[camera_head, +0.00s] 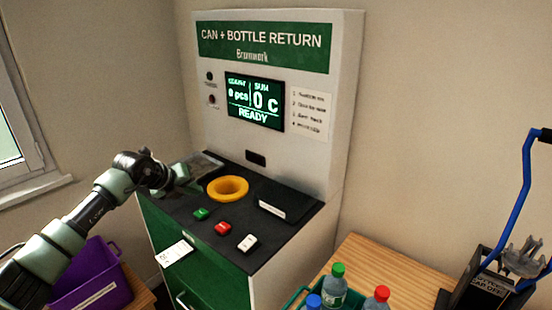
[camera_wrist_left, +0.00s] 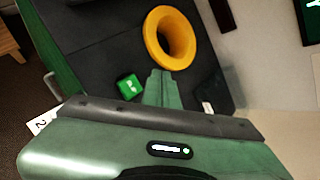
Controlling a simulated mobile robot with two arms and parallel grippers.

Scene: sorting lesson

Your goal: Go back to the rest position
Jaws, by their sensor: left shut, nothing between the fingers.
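My left gripper (camera_head: 186,177) is over the left part of the return machine's dark counter, left of the yellow ring opening (camera_head: 228,188). Its fingers are shut with nothing between them. In the left wrist view the shut fingers (camera_wrist_left: 162,82) show above the dark counter, below the yellow ring (camera_wrist_left: 170,38) and right of the green button (camera_wrist_left: 130,87). Whether they touch the counter I cannot tell. My right gripper is not in view.
The return machine (camera_head: 345,110) has a lit screen (camera_head: 254,101) reading READY. Red (camera_head: 223,228) and white (camera_head: 247,243) buttons sit on its counter. A purple crate (camera_head: 106,290) stands lower left. Capped bottles (camera_head: 335,288) and a black box (camera_head: 485,290) are at the right.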

